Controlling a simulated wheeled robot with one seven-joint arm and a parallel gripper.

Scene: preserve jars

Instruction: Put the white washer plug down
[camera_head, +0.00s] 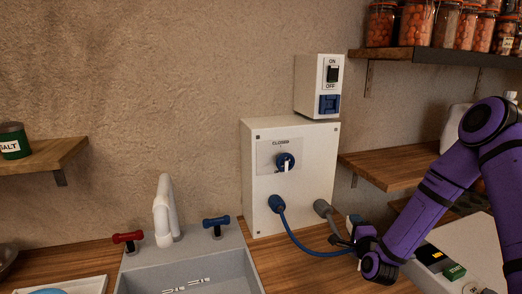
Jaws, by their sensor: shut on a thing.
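My gripper (345,238) is at the lower right of the white wall box (262,205), at the end of my purple arm. Its dark fingers are shut at the lower end of a pale grey plug-like piece (323,208), which looks to be the white washer plug. This piece is tilted, with its upper end close to the front of the box; I cannot tell whether it touches the box. A blue plug (277,204) sits in the box front, and its blue cable (305,249) loops right toward my gripper. The fingertips are small and partly hidden.
A grey sink (190,278) with a white tap (164,210) is at left. The wooden counter (290,270) is bare before the box. Jars fill the upper right shelf (430,54).

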